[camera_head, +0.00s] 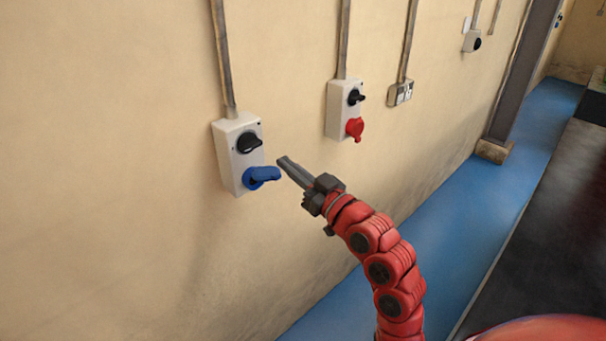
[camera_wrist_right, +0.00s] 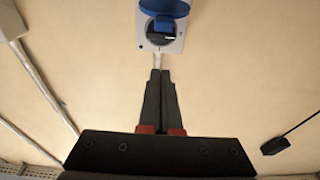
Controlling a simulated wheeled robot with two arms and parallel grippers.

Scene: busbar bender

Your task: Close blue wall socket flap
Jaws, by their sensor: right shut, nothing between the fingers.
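The blue socket flap (camera_head: 264,174) is on the lower front of a white wall box (camera_head: 229,160), below a black rotary knob (camera_head: 249,142). The flap stands open, sticking out from the box. In the right wrist view the flap (camera_wrist_right: 164,8) is at the top edge, partly cut off, with the dark socket opening (camera_wrist_right: 160,38) showing beside it. My right gripper (camera_head: 283,162) is shut and empty, its tips just right of the flap and apart from it in the head view. Its closed fingers (camera_wrist_right: 160,76) point towards the socket in the wrist view. My left gripper is not in view.
A second white box (camera_head: 339,108) with a red socket (camera_head: 355,128) is farther right on the wall. A small switch plate (camera_head: 400,93) is beside it. Conduits run up the wall. The wall around the blue socket is clear, with blue floor (camera_head: 440,210) below.

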